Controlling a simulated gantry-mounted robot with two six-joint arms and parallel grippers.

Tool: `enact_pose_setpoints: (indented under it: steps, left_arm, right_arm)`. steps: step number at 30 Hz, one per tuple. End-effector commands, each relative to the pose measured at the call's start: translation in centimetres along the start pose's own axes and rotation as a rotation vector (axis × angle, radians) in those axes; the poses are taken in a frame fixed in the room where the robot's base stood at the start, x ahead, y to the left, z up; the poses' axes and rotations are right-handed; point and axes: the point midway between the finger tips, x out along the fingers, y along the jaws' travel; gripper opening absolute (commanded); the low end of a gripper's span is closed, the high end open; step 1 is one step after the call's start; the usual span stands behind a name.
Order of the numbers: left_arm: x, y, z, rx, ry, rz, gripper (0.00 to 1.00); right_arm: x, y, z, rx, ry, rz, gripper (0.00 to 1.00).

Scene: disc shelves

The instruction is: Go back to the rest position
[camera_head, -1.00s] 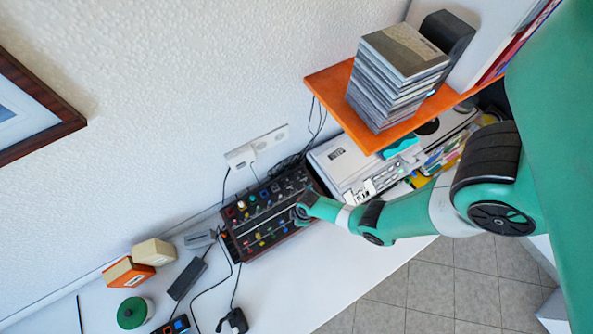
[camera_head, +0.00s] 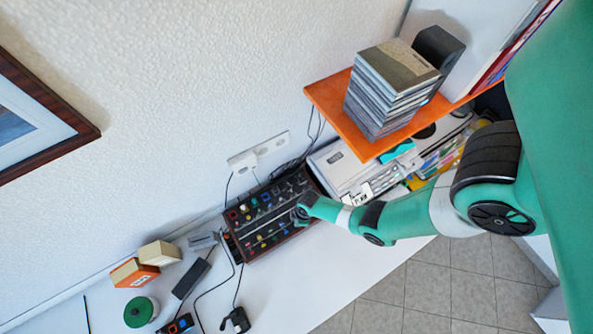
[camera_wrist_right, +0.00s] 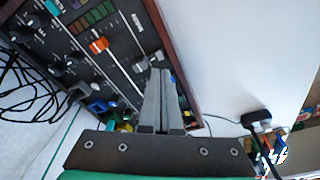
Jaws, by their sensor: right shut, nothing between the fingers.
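My right arm reaches in from the right in the head view, and its end (camera_head: 302,212) is over the right part of the black control panel (camera_head: 262,236). The fingers are too small to make out there. In the right wrist view my right gripper (camera_wrist_right: 163,85) has its two grey fingers together, with nothing between them. The panel (camera_wrist_right: 120,40), with its coloured knobs and sliders, lies behind the fingers. I cannot tell whether the fingertips touch it. My left gripper is not in view.
An orange shelf (camera_head: 330,102) holds a stack of disc cases (camera_head: 392,95) and a dark speaker (camera_head: 438,50). Below it is a white device (camera_head: 345,165). Small boxes (camera_head: 135,272), a green round container (camera_head: 139,312) and cables lie left. The white table front (camera_head: 330,275) is clear.

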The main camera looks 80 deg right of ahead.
Motion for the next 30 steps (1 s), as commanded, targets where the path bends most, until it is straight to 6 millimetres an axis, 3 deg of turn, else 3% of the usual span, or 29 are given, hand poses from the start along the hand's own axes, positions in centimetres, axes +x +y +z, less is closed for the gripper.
enact_pose_setpoints:
  steps: [1, 7, 26, 29, 30]
  left_arm:
    - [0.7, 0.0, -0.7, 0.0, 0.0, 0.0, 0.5]
    - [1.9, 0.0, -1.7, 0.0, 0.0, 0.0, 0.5]
    - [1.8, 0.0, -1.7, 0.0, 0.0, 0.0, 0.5]
    - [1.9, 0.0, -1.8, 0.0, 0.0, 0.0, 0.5]
    - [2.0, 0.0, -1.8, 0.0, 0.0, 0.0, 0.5]
  right_arm:
    - [-1.0, 0.0, -0.1, 0.0, 0.0, 0.0, 0.0]
    - [-2.6, 0.0, -0.4, 0.0, -0.001, 0.0, 0.0]
    - [-2.5, -0.2, -0.5, -0.008, 0.0, -0.001, 0.0]
    - [-3.2, 0.3, -3.1, -0.045, 0.03, 0.013, 0.0]
    - [-3.9, 0.7, -4.9, -0.066, 0.053, 0.024, 0.0]
